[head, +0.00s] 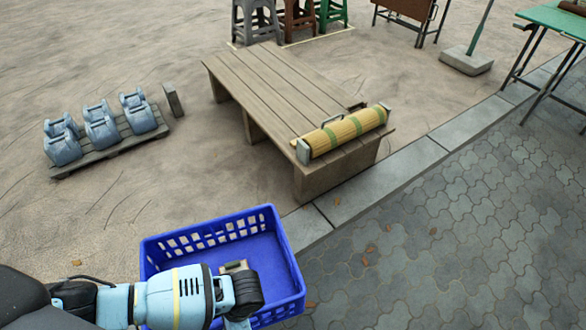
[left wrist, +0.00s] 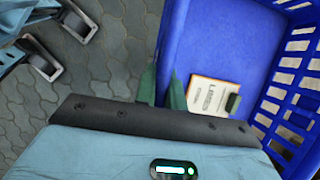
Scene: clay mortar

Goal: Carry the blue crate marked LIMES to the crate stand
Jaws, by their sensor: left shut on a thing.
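The blue crate (head: 272,228) with slotted walls is at the bottom of the head view, tilted in the picture. In the left wrist view the crate (left wrist: 235,45) shows from above, with a card reading LIMES (left wrist: 208,95) inside it. My left gripper (left wrist: 163,92) is shut on the crate's near wall, one finger on each side. In the head view my left wrist covers part of the crate, and the fingertips are mostly hidden. A low slatted wooden platform (head: 255,85) stands ahead; I cannot tell if it is the crate stand. My right gripper is not in view.
A yellow rolled mat (head: 345,130) lies on the platform's near right end. Stools (head: 295,20) and tables (head: 556,20) are at the back.

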